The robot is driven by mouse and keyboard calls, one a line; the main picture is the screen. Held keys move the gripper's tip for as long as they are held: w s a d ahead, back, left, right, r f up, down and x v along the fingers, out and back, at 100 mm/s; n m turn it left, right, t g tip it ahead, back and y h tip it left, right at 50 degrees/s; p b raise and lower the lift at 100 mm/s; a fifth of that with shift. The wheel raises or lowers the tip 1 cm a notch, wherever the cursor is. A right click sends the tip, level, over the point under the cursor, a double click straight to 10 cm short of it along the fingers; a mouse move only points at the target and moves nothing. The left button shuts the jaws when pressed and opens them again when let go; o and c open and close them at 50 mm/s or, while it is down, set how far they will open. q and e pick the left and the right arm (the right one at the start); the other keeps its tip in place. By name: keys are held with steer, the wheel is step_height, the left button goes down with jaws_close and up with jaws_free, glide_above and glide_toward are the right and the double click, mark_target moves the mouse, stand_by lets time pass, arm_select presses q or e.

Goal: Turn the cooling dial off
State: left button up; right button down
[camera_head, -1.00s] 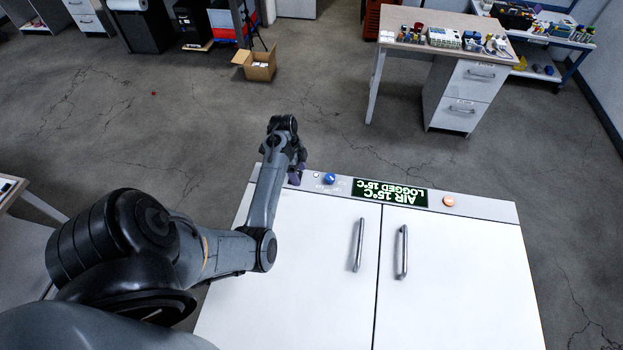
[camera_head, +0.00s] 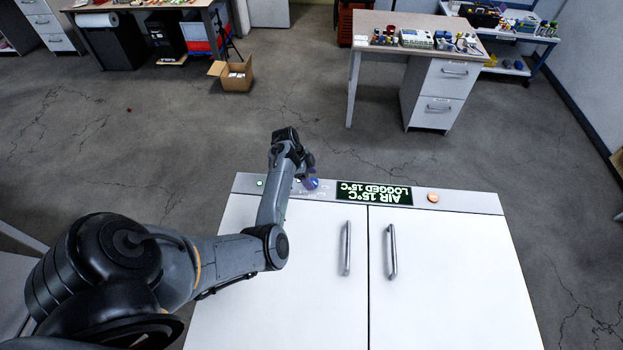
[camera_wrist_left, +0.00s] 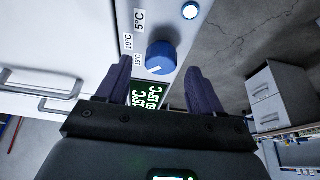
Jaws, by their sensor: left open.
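The blue cooling dial (camera_head: 311,184) sits on the grey panel strip of a white cabinet (camera_head: 285,215). In the left wrist view the dial (camera_wrist_left: 161,57) has a white pointer mark, and labels including 5°C and 10°C lie beside it. My left gripper (camera_head: 306,172) is at the dial. In the left wrist view my left gripper (camera_wrist_left: 158,68) is open, with one dark finger on each side of the dial's line; I cannot tell if they touch it. The green display (camera_head: 374,193) reads AIR 15°C, LOGGED 15°C. My right gripper is not in view.
An orange button (camera_head: 433,197) is right of the display. A lit white button (camera_wrist_left: 190,10) is past the dial in the left wrist view. Two door handles (camera_head: 347,248) stick out from the cabinet. A desk with lab items (camera_head: 405,28) stands farther back, with open floor between.

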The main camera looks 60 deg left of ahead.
arm_select(q)
steer(key=shift+x, duration=0.9)
steer(key=c, duration=1.1)
